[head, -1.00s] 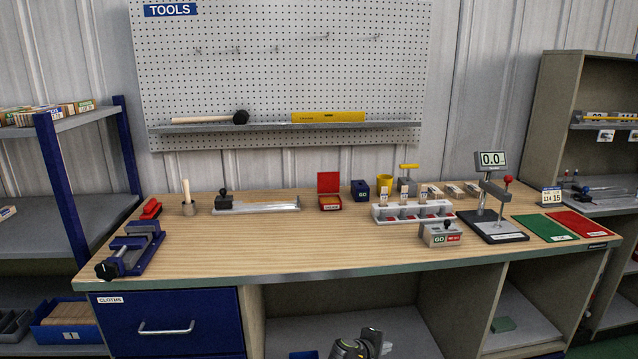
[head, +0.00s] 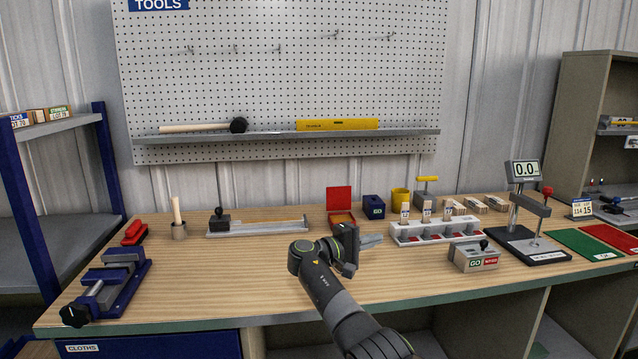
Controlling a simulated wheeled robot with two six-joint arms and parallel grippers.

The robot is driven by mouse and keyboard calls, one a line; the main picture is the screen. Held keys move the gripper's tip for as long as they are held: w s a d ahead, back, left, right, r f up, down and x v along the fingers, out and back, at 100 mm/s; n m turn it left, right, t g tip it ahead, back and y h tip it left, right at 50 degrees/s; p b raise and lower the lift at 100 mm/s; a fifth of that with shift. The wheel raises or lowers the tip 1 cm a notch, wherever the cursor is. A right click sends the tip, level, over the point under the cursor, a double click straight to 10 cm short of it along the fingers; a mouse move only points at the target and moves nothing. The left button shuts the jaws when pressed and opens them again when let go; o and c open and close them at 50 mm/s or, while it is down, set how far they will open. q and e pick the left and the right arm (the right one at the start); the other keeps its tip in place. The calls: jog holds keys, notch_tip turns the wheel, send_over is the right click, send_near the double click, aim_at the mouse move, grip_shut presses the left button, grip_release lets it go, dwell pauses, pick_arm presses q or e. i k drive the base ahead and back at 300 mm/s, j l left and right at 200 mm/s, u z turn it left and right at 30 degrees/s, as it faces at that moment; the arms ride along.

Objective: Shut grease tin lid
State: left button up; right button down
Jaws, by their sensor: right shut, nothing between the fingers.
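The grease tin (head: 341,219) is a small red box on the bench, behind my right gripper. Its red lid (head: 340,199) stands up open at the back of the tin. Part of the tin's front is close to my gripper's outline in the picture. My right gripper (head: 378,240) is over the bench in front of the tin, its fingers shut and empty, pointing right. It does not touch the lid. My left gripper is not in view.
A flat tool (head: 258,225) lies left.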

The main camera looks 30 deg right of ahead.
aim_at(338, 198)
jog(key=i, duration=1.4)
